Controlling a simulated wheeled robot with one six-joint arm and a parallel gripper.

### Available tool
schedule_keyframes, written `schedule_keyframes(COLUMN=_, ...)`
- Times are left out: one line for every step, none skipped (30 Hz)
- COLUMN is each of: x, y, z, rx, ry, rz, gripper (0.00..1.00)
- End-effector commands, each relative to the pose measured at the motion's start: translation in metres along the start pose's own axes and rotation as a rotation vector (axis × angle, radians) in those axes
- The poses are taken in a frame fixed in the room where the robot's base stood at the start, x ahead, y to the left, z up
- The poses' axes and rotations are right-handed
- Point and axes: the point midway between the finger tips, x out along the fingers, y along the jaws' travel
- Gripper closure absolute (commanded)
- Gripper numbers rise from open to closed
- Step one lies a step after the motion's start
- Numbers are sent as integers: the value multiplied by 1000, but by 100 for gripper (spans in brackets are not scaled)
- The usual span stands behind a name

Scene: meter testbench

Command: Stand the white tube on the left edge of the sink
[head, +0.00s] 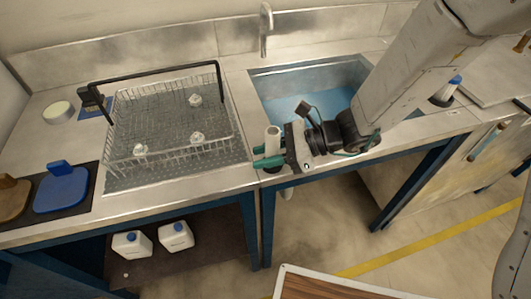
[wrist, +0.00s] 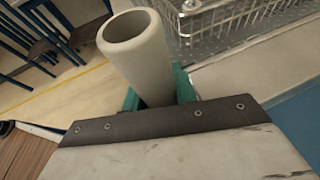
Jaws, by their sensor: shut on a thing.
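The white tube (head: 272,139) stands about upright near the front left corner of the sink (head: 318,92). My gripper (head: 268,156) reaches in from the right, low at the counter's front, with its green fingers closed around the tube. In the wrist view the open, hollow end of the tube (wrist: 138,52) shows large between the green fingers (wrist: 158,88). The tube's lower end is hidden by the gripper, so I cannot tell whether it touches the metal rim. The sink is a blue-looking basin with a tap (head: 265,28) behind it.
A wire dish rack (head: 175,115) with several small items stands left of the sink. A narrow strip of bare metal lies between them. White jugs (head: 132,244) sit on the shelf below.

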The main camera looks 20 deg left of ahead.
Motion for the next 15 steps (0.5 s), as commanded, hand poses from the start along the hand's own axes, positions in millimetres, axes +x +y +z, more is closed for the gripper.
schedule_keyframes(x=0, y=0, z=0, rx=-1, ry=0, rz=0, gripper=98)
schedule_keyframes(x=0, y=0, z=0, rx=-1, ry=0, rz=0, gripper=98)
schedule_keyframes(x=0, y=0, z=0, rx=0, ry=0, rz=1, gripper=98)
schedule_keyframes(x=1, y=0, z=0, rx=0, ry=0, rz=1, gripper=98)
schedule_keyframes(x=1, y=0, z=-1, rx=0, ry=0, rz=1, gripper=98)
schedule_keyframes(x=2, y=0, z=-2, rx=0, ry=0, rz=2, gripper=98)
schedule_keyframes(x=3, y=0, z=-2, rx=0, ry=0, rz=2, gripper=98)
schedule_keyframes(x=2, y=0, z=-2, rx=0, ry=0, rz=2, gripper=64)
schedule_keyframes(x=2, y=0, z=-2, rx=-1, ry=0, rz=2, gripper=53)
schedule_keyframes(x=2, y=0, z=-2, rx=-1, ry=0, rz=2, gripper=50)
schedule_keyframes(x=2, y=0, z=-2, rx=-1, ry=0, rz=2, gripper=50)
schedule_keyframes(x=2, y=0, z=-2, rx=-1, ry=0, rz=2, gripper=50)
schedule_keyframes(x=2, y=0, z=-2, rx=-1, ry=0, rz=2, gripper=50)
schedule_keyframes(x=2, y=0, z=-2, rx=-1, ry=0, rz=2, gripper=50)
schedule_keyframes(x=2, y=0, z=-2, rx=-1, ry=0, rz=2, gripper=50)
